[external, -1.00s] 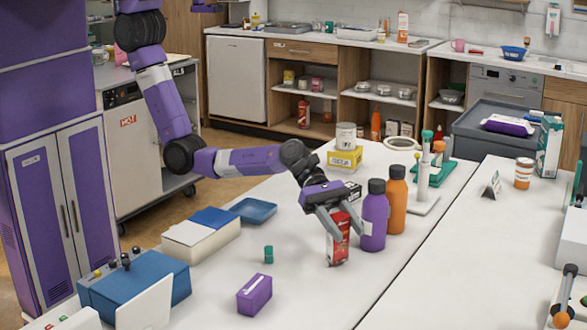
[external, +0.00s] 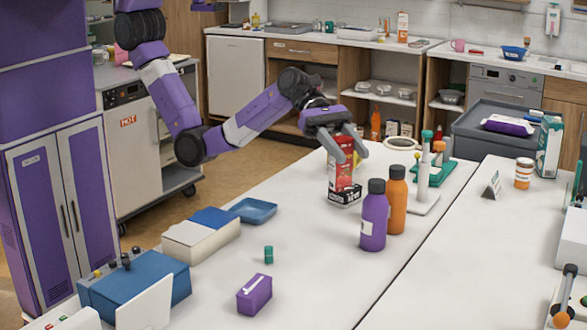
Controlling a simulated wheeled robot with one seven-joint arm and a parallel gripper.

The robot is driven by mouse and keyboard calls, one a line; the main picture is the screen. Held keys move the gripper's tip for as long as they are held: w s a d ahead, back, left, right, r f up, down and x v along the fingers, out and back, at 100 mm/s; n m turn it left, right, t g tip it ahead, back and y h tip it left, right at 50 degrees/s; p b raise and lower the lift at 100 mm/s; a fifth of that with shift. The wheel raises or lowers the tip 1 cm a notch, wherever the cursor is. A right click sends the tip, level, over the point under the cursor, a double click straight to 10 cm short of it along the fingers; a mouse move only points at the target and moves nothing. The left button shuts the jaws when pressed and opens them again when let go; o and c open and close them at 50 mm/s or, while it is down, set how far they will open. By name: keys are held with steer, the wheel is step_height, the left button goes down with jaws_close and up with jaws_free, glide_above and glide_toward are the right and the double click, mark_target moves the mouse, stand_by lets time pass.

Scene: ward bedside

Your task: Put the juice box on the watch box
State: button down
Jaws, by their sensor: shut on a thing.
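The juice box (external: 341,176) is a red carton with print, held upright at the far part of the white table. My gripper (external: 345,152) points down and is shut on its upper part, one finger on each side. A small dark box with white lettering (external: 345,197), which I take as the watch box, lies directly under the carton. The carton's lower end meets the dark box's top in the picture; I cannot tell whether they touch. My gripper and the carton hide what stands behind them.
A purple bottle (external: 374,216) and an orange bottle (external: 396,200) stand close to the right. A white stand with a green top (external: 424,185) is beyond them. A blue tray (external: 253,210) lies left. The table's front middle holds a purple box (external: 254,294).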

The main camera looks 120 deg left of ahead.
steer(key=s+a+r+n+t+y+p, duration=0.1)
steer(key=s+a+n+y, duration=0.1)
steer(key=a, duration=0.8)
steer(key=s+a+r+n+t+y+p, duration=0.1)
steer(key=s+a+y+p, duration=0.1)
steer(key=a, duration=0.9)
steer(key=s+a+r+n+y+p, duration=0.1)
steer(key=s+a+r+n+y, duration=0.2)
steer(key=s+a, duration=0.85)
step_height(320, 180, down, 20)
steer(key=w, duration=0.1)
steer(key=shift+w+a+r, duration=0.2)
steer(key=shift+w+a, duration=0.2)
steer(key=shift+a, duration=0.05)
steer(key=shift+f, duration=0.1)
steer(key=c, duration=0.8)
jaws_free()
steer(key=shift+o, duration=0.2)
